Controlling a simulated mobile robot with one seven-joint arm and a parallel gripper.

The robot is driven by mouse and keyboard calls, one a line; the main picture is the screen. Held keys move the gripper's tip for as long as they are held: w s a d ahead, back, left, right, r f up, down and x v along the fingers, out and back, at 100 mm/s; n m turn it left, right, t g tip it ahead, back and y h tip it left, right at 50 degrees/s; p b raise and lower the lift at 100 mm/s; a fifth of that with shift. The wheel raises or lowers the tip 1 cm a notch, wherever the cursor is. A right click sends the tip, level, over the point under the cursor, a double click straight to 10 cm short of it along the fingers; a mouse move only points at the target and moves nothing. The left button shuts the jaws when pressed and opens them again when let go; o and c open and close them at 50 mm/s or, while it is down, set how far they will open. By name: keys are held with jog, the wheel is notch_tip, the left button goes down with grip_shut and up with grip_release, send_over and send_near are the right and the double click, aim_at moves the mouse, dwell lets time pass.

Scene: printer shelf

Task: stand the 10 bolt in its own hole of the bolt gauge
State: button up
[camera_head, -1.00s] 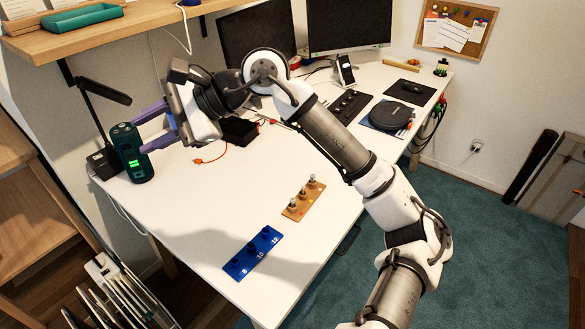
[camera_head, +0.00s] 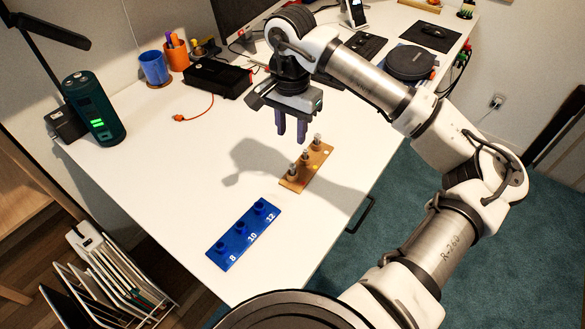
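The blue bolt gauge (camera_head: 238,240) lies on the white desk near its front edge. It has raised round holes in a row, marked 8, 10 and 12, and no bolt shows in them. Three grey bolts stand in a wooden holder (camera_head: 297,183) behind and right of the gauge: a near one (camera_head: 293,169), a middle one (camera_head: 305,156) and a far one (camera_head: 317,141). I cannot read which is the 10 bolt. My gripper (camera_head: 291,136) points down above the desk, close to the bolts in the picture. Its fingers are apart with nothing between them.
A dark green cylinder with a green display (camera_head: 95,110) stands at the desk's left. A black box (camera_head: 217,78), an orange cable (camera_head: 195,112), a blue cup (camera_head: 154,68) and an orange pen cup (camera_head: 177,54) are behind. The desk left of the gauge is clear.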

send_over(293, 166)
jog(key=f, duration=0.5)
jog(key=shift+w+a+p, duration=0.2)
jog(key=shift+w+p, duration=0.1)
jog(key=f, duration=0.1)
jog(key=f+p, duration=0.1)
jog(key=f, duration=0.2)
jog(key=shift+s+d+f+p, duration=0.15)
jog(key=shift+s+p, duration=0.15)
jog(key=shift+p, duration=0.1)
jog(key=shift+f, duration=0.6)
grip_shut()
